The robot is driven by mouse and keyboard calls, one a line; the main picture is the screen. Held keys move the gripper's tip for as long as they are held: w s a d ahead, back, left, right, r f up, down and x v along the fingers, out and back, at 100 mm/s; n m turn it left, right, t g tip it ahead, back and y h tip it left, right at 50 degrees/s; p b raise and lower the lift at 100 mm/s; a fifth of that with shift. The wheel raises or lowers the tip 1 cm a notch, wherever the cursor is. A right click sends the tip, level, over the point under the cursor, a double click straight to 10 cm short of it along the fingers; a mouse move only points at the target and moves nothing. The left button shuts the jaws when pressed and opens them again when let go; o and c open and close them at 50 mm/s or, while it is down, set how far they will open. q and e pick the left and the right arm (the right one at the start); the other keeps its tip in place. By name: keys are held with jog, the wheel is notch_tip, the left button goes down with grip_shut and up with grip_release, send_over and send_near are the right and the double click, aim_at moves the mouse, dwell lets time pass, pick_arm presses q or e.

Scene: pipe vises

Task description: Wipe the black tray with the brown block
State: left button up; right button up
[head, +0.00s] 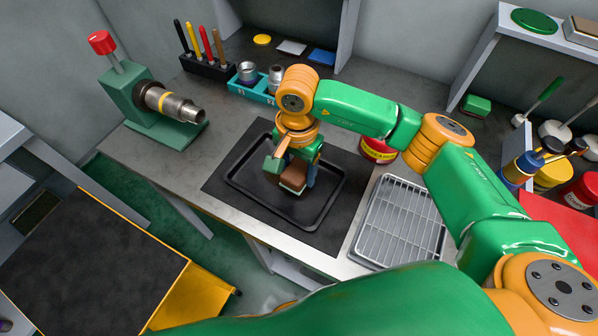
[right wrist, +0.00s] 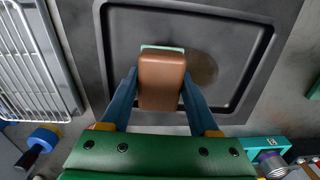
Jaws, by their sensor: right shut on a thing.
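The black tray (head: 262,192) lies on a dark mat on the workbench, and its floor and raised rim also fill the right wrist view (right wrist: 232,45). My right gripper (head: 296,178) points down inside the tray's outline, shut on the brown block (right wrist: 161,80). The brown block also shows between the fingers in the head view (head: 293,174). A pale greenish layer shows at the block's far edge. The block is low over the tray floor; I cannot tell if it touches. A dark brownish smudge (right wrist: 203,68) is on the tray right beside the block. My left gripper is out of view.
A wire rack on a tray (head: 400,222) stands right of the mat. A red and yellow tin (head: 377,150) is behind my right arm. A blue holder (head: 250,90) with cups and a green pipe vise (head: 150,110) stand at the back and left. The front left bench top is clear.

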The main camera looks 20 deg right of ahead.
aim_at(297, 169)
notch_tip(297, 169, up, 2)
jog(key=shift+w+a+p, duration=0.1)
jog(key=shift+p, duration=0.3)
jog(key=shift+r+p, duration=0.7)
jog(key=shift+r, duration=0.6)
